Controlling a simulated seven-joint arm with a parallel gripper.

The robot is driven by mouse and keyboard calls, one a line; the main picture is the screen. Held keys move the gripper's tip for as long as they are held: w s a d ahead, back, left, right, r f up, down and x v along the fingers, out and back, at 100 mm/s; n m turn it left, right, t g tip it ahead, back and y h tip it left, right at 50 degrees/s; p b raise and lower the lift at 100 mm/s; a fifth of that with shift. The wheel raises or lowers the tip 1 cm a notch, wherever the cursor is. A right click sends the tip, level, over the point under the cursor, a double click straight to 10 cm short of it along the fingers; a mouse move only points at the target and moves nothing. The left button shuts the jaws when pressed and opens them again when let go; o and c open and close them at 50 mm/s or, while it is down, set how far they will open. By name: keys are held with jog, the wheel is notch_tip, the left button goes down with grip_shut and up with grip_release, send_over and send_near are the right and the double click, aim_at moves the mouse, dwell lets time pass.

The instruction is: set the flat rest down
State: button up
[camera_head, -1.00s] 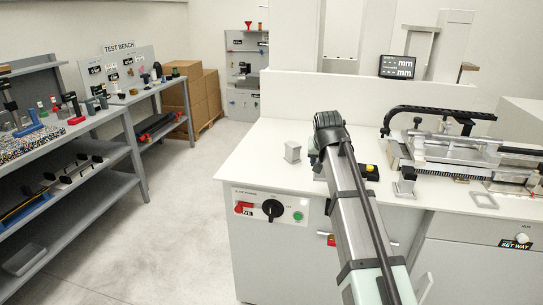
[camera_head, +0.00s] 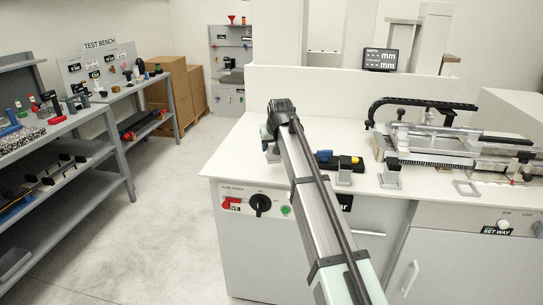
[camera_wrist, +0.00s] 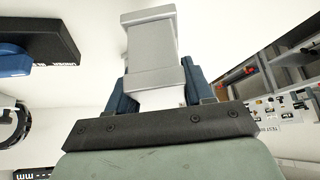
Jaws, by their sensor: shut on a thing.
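The flat rest seems to be the pale grey stepped block (camera_wrist: 150,48) that fills the middle of the wrist view. My gripper (camera_wrist: 158,92) is shut on it, with a dark blue finger on each side. In the head view my gripper (camera_head: 267,135) is low over the left part of the white worktop. A small grey part of the block (camera_head: 272,154) shows just below it, the rest hidden behind the gripper. I cannot tell whether the block's underside touches the worktop.
A blue piece with black (camera_head: 324,156) and a grey block with a yellow and black top (camera_head: 344,173) stand right of my arm. Further right is the long metal machine (camera_head: 440,145) with a black handle. The worktop's left front corner (camera_head: 222,160) is clear.

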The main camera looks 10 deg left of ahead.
aim_at(272, 155)
jog(key=shift+f, duration=2.15)
jog(key=shift+f, duration=0.15)
jog(key=o, duration=1.3)
jog(key=shift+c, duration=0.2)
jog(key=v, duration=1.2)
